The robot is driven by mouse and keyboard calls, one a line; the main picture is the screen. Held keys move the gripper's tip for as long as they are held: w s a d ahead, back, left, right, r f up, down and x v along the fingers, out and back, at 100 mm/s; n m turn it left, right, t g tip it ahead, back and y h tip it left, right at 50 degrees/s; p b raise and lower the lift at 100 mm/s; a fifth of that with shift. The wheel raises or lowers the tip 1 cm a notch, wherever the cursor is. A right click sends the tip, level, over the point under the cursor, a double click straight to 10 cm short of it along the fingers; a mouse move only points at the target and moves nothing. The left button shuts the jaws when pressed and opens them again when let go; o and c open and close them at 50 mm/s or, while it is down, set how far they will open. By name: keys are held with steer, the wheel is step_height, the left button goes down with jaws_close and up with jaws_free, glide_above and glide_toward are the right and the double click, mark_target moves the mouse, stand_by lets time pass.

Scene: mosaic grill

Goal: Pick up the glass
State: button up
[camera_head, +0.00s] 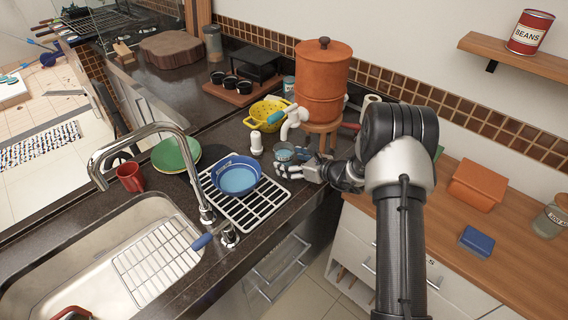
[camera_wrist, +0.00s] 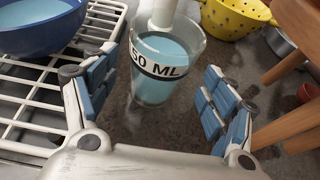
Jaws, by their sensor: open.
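The glass (camera_wrist: 166,68) stands upright on the dark counter in the wrist view, clear with a black "50 ML" band and a blue inside. It sits ahead of my gripper (camera_wrist: 152,105), roughly centred between the two blue-padded fingers, which are spread open and empty. In the head view the glass (camera_head: 284,152) is small, just beyond my gripper (camera_head: 291,170), beside the drying rack. A white object rises behind the glass and overlaps its rim in the wrist view. I cannot tell if the fingers reach beside the glass.
A blue bowl (camera_head: 236,176) sits on the white wire rack (camera_head: 262,208) left of the glass. A yellow colander (camera_head: 268,112) and an orange clay water filter (camera_head: 322,70) on a wooden stool stand behind. The faucet (camera_head: 150,130) and sink are at left.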

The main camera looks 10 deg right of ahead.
mark_target(291, 164)
steer(key=x, duration=0.3)
steer(key=shift+w+a+f+b, duration=0.2)
steer(key=shift+a+f+b, duration=0.1)
steer(key=shift+b, duration=0.05)
steer(key=shift+r, duration=0.1)
steer(key=c, duration=1.6)
steer(key=shift+o, duration=0.2)
steer(key=shift+r+p, duration=0.35)
steer(key=shift+r, duration=0.3)
steer(key=s+d, duration=0.1)
steer(key=s, duration=0.1)
steer(key=s+d+p, duration=0.1)
steer(key=s+d, duration=0.3)
steer(key=shift+s+r+p, duration=0.3)
steer(key=shift+r+p, duration=0.05)
step_height(291, 164, up, 13)
steer(key=p, duration=0.3)
steer(key=shift+a, duration=0.1)
